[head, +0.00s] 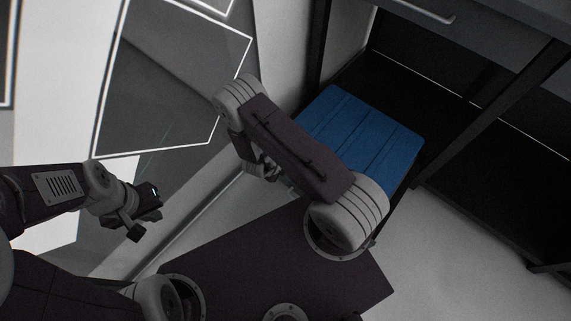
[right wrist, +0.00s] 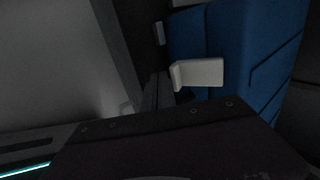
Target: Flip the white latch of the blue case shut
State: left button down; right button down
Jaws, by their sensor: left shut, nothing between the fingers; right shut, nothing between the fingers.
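The blue case (head: 365,128) rests on the black lower shelf in the head view, partly hidden behind my right arm. In the right wrist view the blue case (right wrist: 258,45) fills the upper right. Its white latch (right wrist: 200,73) sticks out from the case's side toward the left, with a bent end. My right gripper (right wrist: 158,92) is shut and empty, its dark tip just left of and below the latch; I cannot tell whether they touch. The latch is hidden in the head view. My left gripper (head: 146,214) is shut and empty, far left of the case.
A dark table or cabinet with a drawer handle (head: 425,13) overhangs the case, and its black legs stand beside it. A smaller pale piece (right wrist: 160,33) shows near the case's upper left edge. Pale floor is open at the lower right.

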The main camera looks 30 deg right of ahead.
jog(key=shift+w+d+f, duration=0.1)
jog(key=shift+d+f, duration=0.15)
jog(key=shift+f, duration=0.15)
jog(key=shift+r, duration=0.2)
dwell(1.1)
